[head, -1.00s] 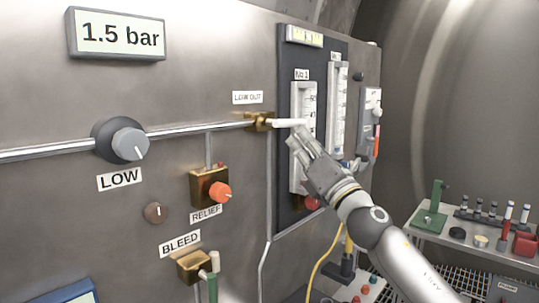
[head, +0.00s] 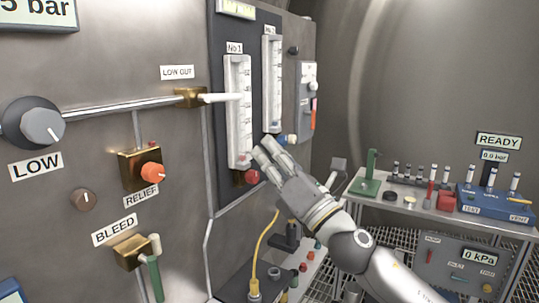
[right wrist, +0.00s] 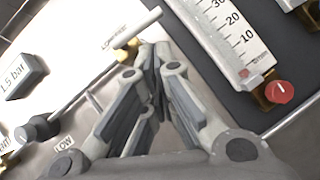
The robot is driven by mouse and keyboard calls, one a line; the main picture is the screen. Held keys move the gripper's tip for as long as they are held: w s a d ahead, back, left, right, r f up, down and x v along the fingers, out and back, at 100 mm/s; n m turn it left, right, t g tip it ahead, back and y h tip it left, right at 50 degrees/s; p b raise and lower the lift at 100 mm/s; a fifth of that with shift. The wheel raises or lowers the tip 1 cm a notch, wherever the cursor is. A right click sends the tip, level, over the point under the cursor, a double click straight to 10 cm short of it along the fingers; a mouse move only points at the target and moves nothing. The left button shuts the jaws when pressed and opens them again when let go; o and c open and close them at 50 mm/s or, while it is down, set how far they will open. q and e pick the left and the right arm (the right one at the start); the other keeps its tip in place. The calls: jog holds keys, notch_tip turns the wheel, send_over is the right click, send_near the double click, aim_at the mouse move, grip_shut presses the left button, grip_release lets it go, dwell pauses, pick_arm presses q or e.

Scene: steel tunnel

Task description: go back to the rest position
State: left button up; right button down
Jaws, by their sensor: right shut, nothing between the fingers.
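My right gripper (head: 266,150) is shut and empty in front of the dark flowmeter panel, just right of the lower end of the No 1 flowmeter (head: 237,110). The right wrist view shows its fingers (right wrist: 150,60) closed together, with the LOW OUT valve's white lever (right wrist: 137,28) beyond them. In the head view this lever (head: 222,97) lies level, pointing right from its brass valve (head: 190,97), apart from the gripper. The red knob (head: 252,177) sits below the flowmeter, close to the fingers. My left gripper is not in view.
The LOW knob (head: 42,126), the orange RELIEF knob (head: 153,172) and the BLEED valve (head: 131,252) are on the wall at left. A bench (head: 425,204) with a green stand (head: 371,172), tubes and a blue READY device (head: 490,205) stands at right. A yellow hose (head: 262,245) hangs below the panel.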

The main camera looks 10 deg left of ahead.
jog(key=shift+s+d+f, duration=0.15)
jog(key=shift+d, duration=0.05)
